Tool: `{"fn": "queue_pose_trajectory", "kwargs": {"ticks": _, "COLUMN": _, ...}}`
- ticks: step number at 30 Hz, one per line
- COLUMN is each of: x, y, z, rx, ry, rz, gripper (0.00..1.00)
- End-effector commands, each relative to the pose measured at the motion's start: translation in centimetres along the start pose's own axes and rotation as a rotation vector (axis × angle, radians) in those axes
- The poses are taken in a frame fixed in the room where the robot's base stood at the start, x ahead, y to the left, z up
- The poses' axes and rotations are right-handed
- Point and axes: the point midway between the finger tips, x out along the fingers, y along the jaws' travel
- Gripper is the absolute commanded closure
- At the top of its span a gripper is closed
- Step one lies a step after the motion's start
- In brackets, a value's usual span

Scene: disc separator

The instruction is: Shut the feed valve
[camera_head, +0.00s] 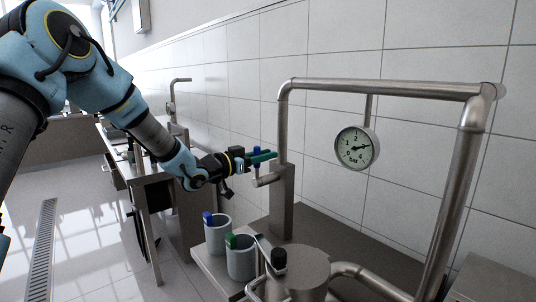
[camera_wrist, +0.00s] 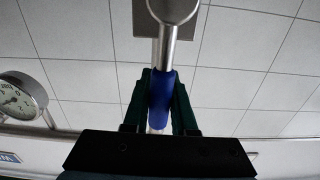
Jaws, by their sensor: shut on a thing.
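The feed valve's blue handle grip (camera_wrist: 161,92) sits on a metal rod between the two green fingers of my gripper (camera_wrist: 160,105) in the wrist view. The fingers press on the grip from both sides. In the head view my gripper (camera_head: 262,157) reaches from the left to the short side pipe (camera_head: 268,180) on the steel post. A little of the blue grip (camera_head: 257,150) shows there, upright between the fingers. The valve's body is partly hidden by the gripper, and I cannot tell how far it is turned.
A round pressure gauge (camera_head: 357,147) hangs from the steel pipe frame (camera_head: 385,90) at right. Grey cups (camera_head: 241,262) with blue and green items stand below my gripper on a ledge. A black-capped part (camera_head: 279,259) stands near them. A tiled wall lies behind.

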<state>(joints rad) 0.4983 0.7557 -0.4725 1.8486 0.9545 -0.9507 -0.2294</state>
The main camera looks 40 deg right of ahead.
Motion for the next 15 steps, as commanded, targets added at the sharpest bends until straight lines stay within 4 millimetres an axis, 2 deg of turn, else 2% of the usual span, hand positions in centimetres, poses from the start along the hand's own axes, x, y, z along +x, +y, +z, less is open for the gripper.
{"fn": "queue_pose_trajectory", "kwargs": {"ticks": 15, "x": -0.08, "y": -0.46, "z": 0.19, "rx": -0.045, "ry": -0.003, "rz": -0.003, "gripper": 1.00}}
